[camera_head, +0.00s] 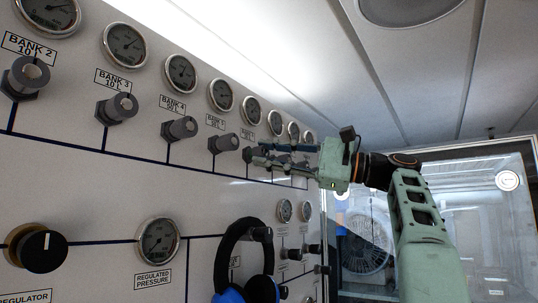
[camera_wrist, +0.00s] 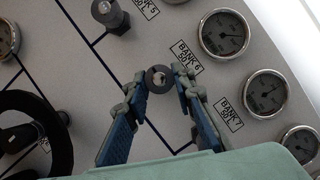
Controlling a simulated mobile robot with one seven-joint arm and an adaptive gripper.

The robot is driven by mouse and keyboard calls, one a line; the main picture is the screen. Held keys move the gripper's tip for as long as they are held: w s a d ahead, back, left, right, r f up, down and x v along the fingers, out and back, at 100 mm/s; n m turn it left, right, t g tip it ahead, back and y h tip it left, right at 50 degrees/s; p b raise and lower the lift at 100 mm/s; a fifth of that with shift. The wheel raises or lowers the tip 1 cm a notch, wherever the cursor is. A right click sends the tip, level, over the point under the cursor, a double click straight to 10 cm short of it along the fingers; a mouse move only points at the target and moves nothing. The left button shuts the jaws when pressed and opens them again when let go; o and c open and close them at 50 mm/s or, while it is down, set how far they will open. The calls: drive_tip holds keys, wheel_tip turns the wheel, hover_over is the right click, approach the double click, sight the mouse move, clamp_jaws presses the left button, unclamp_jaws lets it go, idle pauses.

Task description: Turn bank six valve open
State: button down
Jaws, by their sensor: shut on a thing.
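The bank six valve (camera_wrist: 158,79) is a dark round knob with a lighter centre, beside the "BANK 6" label (camera_wrist: 186,58) in the wrist view. My gripper (camera_wrist: 160,88) has its two blue-padded fingers around this knob, one on each side, shut on it at the fingertips. In the head view my gripper (camera_head: 255,157) reaches left to the panel, at the knob right of the bank 5 valve (camera_head: 225,143). The fingers partly hide the bank six valve there.
Valves for bank 4 (camera_head: 180,129), bank 3 (camera_head: 117,108) and bank 2 (camera_head: 27,76) stick out along the row, under round gauges. Black headphones with blue parts (camera_head: 238,240) hang below my gripper. The regulator knob (camera_head: 40,250) is at lower left. A glazed door (camera_head: 490,215) stands at right.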

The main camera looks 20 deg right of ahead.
drive_tip(key=shift+r+n, duration=0.15)
drive_tip(key=shift+n, duration=0.25)
idle(0.6)
drive_tip(key=c, duration=1.6)
unclamp_jaws()
drive_tip(key=shift+g, duration=0.3)
drive_tip(key=shift+m+t, duration=0.5)
drive_tip(key=shift+m, duration=0.4)
